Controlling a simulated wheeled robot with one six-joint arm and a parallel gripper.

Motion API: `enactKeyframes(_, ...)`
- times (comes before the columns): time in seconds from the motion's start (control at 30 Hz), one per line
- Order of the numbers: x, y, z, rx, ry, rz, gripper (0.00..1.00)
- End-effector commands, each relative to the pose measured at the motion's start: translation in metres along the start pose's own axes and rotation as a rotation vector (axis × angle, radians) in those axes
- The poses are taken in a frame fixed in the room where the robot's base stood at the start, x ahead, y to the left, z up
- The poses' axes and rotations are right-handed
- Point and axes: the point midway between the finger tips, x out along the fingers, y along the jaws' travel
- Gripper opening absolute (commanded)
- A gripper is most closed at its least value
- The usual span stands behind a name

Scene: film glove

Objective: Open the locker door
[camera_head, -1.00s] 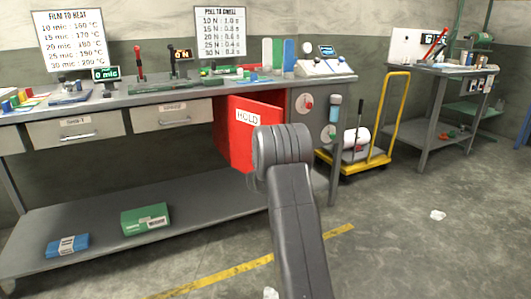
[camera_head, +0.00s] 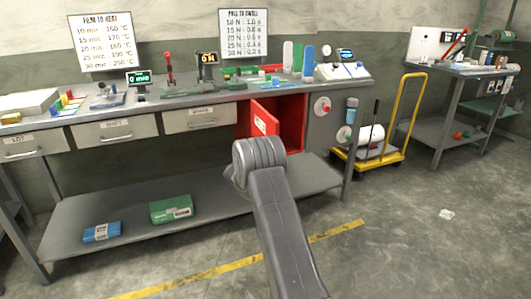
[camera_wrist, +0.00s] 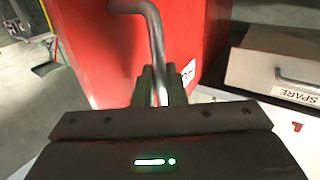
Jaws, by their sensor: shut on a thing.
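The red locker door (camera_head: 264,122) stands ajar under the bench and juts outward. The red locker inside (camera_head: 292,112) shows to the right of it. In the wrist view the red door panel (camera_wrist: 100,45) fills the upper middle, with its bent grey metal handle (camera_wrist: 152,32) in front. My gripper (camera_wrist: 156,88) is shut on this handle, its two fingers on either side of the bar. In the head view my arm hides the gripper, the handle and the door's lower part.
The grey workbench (camera_head: 130,104) has drawers to the left of the locker; the SPARE drawer (camera_wrist: 262,66) is close by in the wrist view. A yellow cart (camera_head: 398,135) stands to the right. Green (camera_head: 171,208) and blue (camera_head: 101,232) boxes lie on the lower shelf. The front floor is mostly clear.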

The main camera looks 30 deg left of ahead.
Motion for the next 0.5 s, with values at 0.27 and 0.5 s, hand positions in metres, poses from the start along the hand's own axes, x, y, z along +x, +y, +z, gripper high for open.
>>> enactKeyframes(0.27, 0.0005, -0.0075, -0.0071, -0.001, 0.012, 0.020, 0.00)
enactKeyframes(0.5, 0.0007, -0.0074, -0.0071, 0.000, 0.013, 0.022, 0.00)
